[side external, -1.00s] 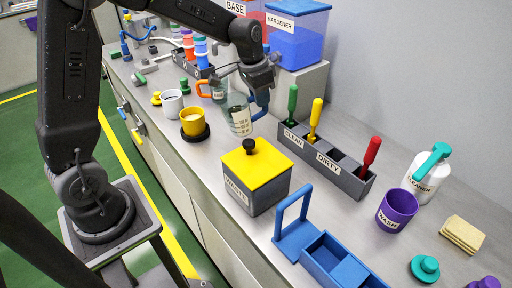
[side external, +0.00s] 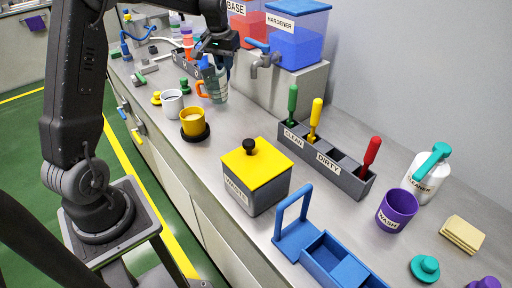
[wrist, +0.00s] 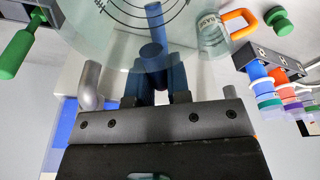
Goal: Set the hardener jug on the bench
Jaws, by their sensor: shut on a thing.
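The hardener jug is a clear, marked jug with a blue handle, and its body (wrist: 120,35) fills the upper left of the wrist view. My gripper (wrist: 155,97) is shut on the blue handle (wrist: 153,55). In the side view my gripper (side external: 217,58) is at the far part of the bench (side external: 255,118), left of the tap. There the held jug overlaps the base jug (side external: 220,97), which has an orange handle, so I cannot tell how high its bottom is above the bench. In the wrist view the base jug (wrist: 211,38) stands apart, to the right.
A grey tap (side external: 262,60) sticks out below the blue hardener tank (side external: 296,45). A bottle rack (side external: 184,66) stands behind left. A white cup (side external: 172,104) and a yellow cup (side external: 190,122) stand nearby. The bench between the yellow cup and tool holder (side external: 342,178) is clear.

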